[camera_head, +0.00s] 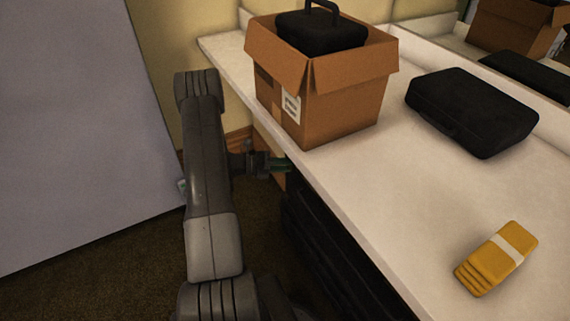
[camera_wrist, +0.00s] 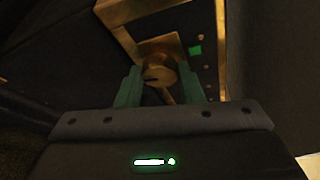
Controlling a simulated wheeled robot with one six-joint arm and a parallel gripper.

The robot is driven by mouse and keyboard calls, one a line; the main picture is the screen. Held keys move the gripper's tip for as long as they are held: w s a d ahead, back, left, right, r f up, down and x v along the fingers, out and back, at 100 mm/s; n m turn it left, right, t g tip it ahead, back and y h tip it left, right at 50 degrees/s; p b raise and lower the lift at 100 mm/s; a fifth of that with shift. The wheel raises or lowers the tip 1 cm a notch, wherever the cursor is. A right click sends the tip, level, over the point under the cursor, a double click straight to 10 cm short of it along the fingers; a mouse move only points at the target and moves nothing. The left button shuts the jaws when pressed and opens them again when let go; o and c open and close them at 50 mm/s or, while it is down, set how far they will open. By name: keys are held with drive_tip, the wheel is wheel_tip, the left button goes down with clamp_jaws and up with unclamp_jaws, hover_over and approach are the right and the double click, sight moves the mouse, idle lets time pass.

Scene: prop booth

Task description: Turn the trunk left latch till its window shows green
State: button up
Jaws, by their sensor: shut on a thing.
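The trunk's left latch is a brass knob (camera_wrist: 157,76) on a brass plate (camera_wrist: 122,12) in the wrist view. The plate's small window (camera_wrist: 195,50) shows green. My gripper (camera_wrist: 160,72) has its two green fingers on either side of the knob, shut on it. In the head view my gripper (camera_head: 281,163) reaches in under the counter edge, and the latch is hidden there. The dark trunk (camera_head: 325,238) is partly visible below the counter. Its dark face (camera_wrist: 60,45) also shows in the wrist view.
The pale counter (camera_head: 400,190) overhangs close above my gripper. On it stand an open cardboard box (camera_head: 345,105) with a black case (camera_head: 320,32) inside, another black case (camera_head: 470,110) and a yellow banded stack (camera_head: 497,258). A grey panel (camera_head: 80,130) stands at left.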

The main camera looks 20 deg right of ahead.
drive_tip(key=shift+w+n, duration=0.1)
drive_tip(key=shift+n, duration=0.3)
drive_tip(key=o, duration=1)
drive_tip(key=p+v, duration=0.1)
drive_tip(key=v, duration=1.2)
drive_tip(key=shift+w+a+f, duration=0.15)
drive_tip(key=shift+a+f, duration=0.1)
drive_tip(key=shift+a, duration=0.15)
